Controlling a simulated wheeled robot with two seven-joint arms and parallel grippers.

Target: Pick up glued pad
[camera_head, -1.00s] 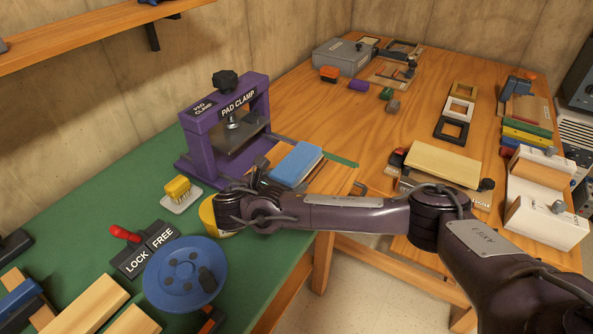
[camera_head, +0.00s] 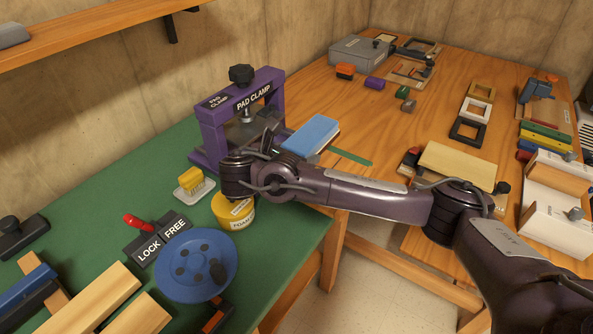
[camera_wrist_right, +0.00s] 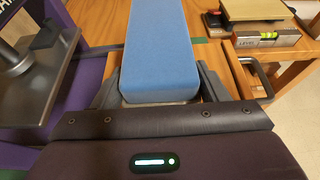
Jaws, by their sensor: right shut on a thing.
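The glued pad (camera_head: 313,134) is a blue block with a pale lower layer, just right of the purple pad clamp (camera_head: 240,115). My right gripper (camera_head: 274,145) is shut on the pad's near end, largely hidden behind its own wrist in the head view. In the right wrist view the pad (camera_wrist_right: 160,50) runs straight away from the palm, between the two dark fingers of the right gripper (camera_wrist_right: 160,92). Whether its underside is clear of the wood below is hard to tell. My left gripper is not in view.
The clamp's frame is close on the left. The wooden table (camera_head: 330,100) has free room behind the pad.

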